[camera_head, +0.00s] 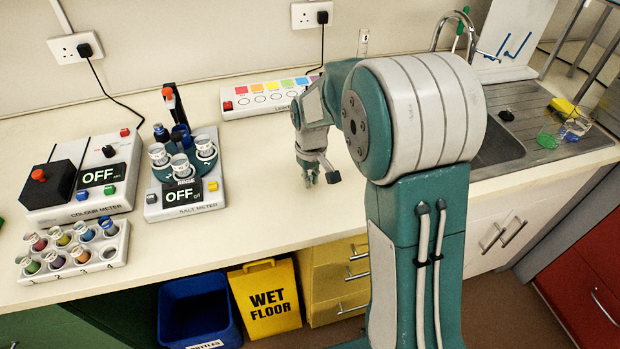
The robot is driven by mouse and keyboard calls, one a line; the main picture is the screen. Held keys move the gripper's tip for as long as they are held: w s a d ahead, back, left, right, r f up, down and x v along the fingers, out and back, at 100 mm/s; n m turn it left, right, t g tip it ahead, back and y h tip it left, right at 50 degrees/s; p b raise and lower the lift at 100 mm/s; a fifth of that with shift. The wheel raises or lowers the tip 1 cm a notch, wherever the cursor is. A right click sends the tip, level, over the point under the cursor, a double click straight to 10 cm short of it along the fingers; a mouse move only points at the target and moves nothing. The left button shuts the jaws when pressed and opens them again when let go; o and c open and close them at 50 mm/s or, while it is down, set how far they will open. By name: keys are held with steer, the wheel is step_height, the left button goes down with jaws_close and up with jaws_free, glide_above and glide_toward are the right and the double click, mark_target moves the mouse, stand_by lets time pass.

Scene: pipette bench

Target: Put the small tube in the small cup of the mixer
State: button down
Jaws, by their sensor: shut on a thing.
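My gripper (321,178) is low over the middle of the bench, right of the salt meter, with its fingers pointing down. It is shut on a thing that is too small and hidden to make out. Several small tubes with coloured contents stand in a white numbered rack (112,252) at the front left. I cannot pick out a mixer or its small cup for certain; my arm covers part of the bench behind it.
The salt meter (195,203) holds several white cups and reads OFF. Left of it is the colour meter (98,207). A light panel (262,99) with coloured squares lies at the back. The sink (495,148) is at the right. Bench in front of my gripper is clear.

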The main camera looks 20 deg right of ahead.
steer(key=shift+d+f, duration=0.1)
steer(key=shift+d, duration=0.15)
steer(key=shift+f, duration=0.1)
steer(key=c, duration=0.7)
jaws_free()
steer(key=shift+a, duration=0.3)
